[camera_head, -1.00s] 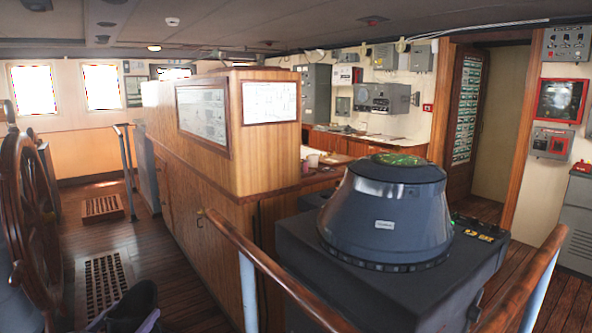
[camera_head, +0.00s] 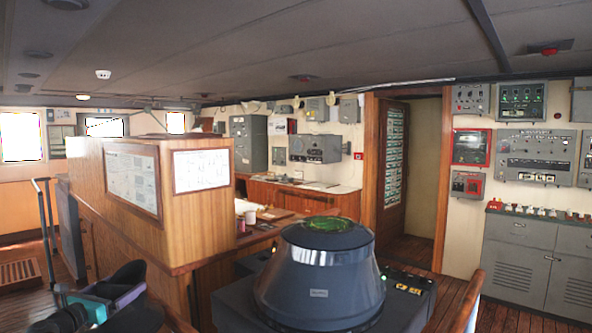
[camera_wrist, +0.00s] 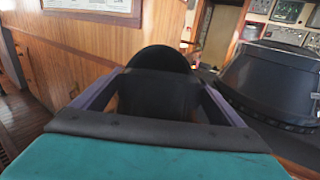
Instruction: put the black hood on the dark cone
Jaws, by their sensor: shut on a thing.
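The dark cone (camera_head: 320,285) is a wide grey-blue truncated cone with a green round top, standing on a dark console in the lower middle of the head view. It also shows at the right of the wrist view (camera_wrist: 277,82). My gripper (camera_head: 124,284) is at the lower left of the head view, left of the cone and apart from it. In the wrist view its purple fingers (camera_wrist: 157,92) are shut on the black hood (camera_wrist: 160,62), a dark rounded piece. The hood also shows in the head view (camera_head: 130,272). Its lower part is hidden by my gripper.
A wooden partition cabinet (camera_head: 150,205) with framed charts stands behind my gripper. Wooden handrail (camera_head: 464,305) ends show near the console. A grey cabinet (camera_head: 535,265) stands at the right wall. Open floor lies between it and the console.

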